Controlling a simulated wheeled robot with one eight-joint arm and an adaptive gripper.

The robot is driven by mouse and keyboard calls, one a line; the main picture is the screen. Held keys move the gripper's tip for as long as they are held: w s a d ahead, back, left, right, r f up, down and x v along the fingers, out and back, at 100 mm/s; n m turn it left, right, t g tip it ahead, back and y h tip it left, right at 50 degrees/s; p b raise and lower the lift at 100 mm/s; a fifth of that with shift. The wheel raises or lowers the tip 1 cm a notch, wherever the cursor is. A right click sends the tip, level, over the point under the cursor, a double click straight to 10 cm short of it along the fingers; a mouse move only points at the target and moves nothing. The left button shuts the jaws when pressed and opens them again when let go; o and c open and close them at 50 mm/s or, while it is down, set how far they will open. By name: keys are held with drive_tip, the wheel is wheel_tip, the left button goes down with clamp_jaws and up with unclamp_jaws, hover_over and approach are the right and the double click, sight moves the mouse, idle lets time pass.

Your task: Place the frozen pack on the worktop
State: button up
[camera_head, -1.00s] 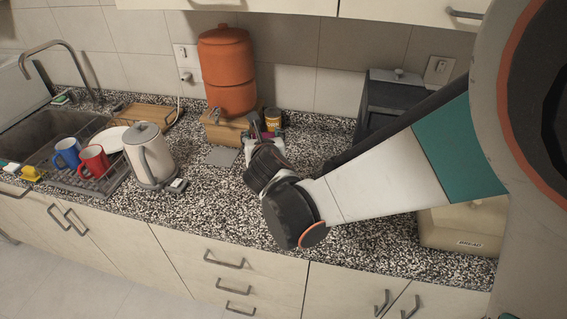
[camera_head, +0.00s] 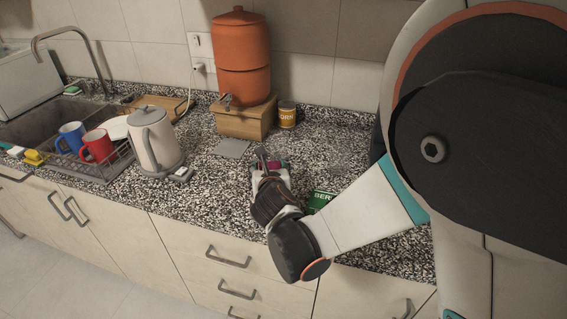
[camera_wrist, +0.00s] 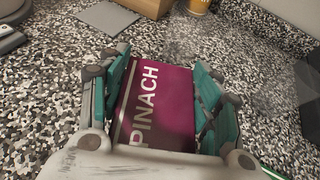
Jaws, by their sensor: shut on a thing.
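My gripper (camera_head: 270,166) is shut on a purple pack lettered "PINACH", the frozen pack (camera_wrist: 165,105). In the wrist view the pack lies between the two teal-padded fingers, its printed face toward the camera. In the head view only a small purple part of it (camera_head: 276,168) shows past the wrist. The gripper and pack are over the speckled worktop (camera_head: 335,150), right of the kettle. I cannot tell whether the pack touches the worktop; its underside is hidden.
A green pack lettered "BER" (camera_head: 321,200) lies right of my wrist. An orange canister (camera_head: 241,60) on a wooden box (camera_head: 243,120), a corn can (camera_head: 287,115) and a grey plate (camera_head: 232,148) are behind. The kettle (camera_head: 153,140) is left. Worktop right of the can is clear.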

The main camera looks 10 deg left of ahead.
drive_tip(key=shift+f+b, duration=1.5)
drive_tip(key=shift+f, duration=0.9)
drive_tip(key=shift+f, duration=0.2)
drive_tip(key=o, duration=1.4)
drive_tip(key=shift+r, duration=0.15)
drive_tip(key=shift+s+d+r, duration=0.1)
drive_tip(key=shift+s+r, duration=0.1)
drive_tip(key=p+v, duration=0.3)
drive_tip(key=v, duration=0.8)
drive_tip(key=shift+s+r, duration=0.1)
drive_tip(key=shift+s, duration=0.15)
